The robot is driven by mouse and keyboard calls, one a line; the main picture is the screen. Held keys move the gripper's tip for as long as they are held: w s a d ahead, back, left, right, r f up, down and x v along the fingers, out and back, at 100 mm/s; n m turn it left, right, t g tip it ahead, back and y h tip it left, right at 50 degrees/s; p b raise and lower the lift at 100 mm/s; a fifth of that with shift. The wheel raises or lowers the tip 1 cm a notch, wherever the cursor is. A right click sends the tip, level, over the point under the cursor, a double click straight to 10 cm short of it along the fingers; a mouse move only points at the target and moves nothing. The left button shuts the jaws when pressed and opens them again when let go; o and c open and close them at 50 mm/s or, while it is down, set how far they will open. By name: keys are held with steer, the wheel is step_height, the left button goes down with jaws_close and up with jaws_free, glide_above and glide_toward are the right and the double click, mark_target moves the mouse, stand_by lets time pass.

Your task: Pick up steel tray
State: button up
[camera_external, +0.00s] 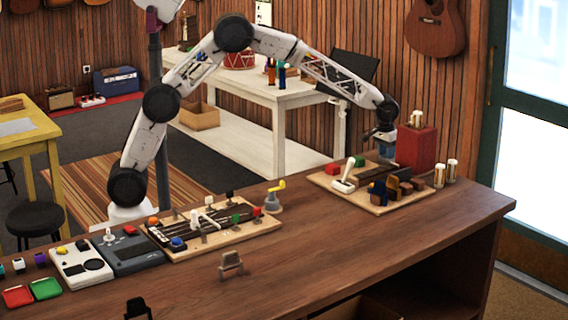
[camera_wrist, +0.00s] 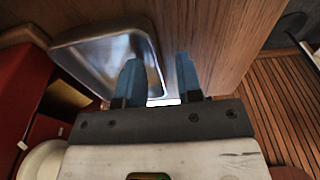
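The steel tray (camera_wrist: 88,50) is a shiny metal tray with a raised rounded rim, at the upper left of the wrist view. It lies on the brown wooden counter (camera_wrist: 208,35). In the external view I cannot make the tray out; it seems hidden behind the board and the red box. My gripper (camera_wrist: 160,75) is open, with two blue fingers apart. The tray's right-hand rim shows between the fingers, and the left finger overlaps the tray in the picture. I cannot tell whether either finger touches it. In the external view my gripper (camera_external: 384,148) is low over the counter's far edge.
A red box (camera_external: 416,150) stands right of my gripper and shows at the left of the wrist view (camera_wrist: 22,85). A wooden board (camera_external: 386,208) with small parts lies in front. Wooden pegs (camera_external: 446,172) stand at right. The counter's front middle (camera_external: 320,240) is mostly clear.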

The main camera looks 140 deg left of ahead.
stand_by(0.4)
jaws_close()
steer(key=shift+r, duration=0.15)
steer(key=shift+r, duration=0.45)
steer(key=shift+s+r, duration=0.3)
steer(key=shift+r, duration=0.3)
steer(key=shift+s+r, duration=0.25)
steer(key=shift+r, duration=0.35)
steer(key=s, duration=1.7)
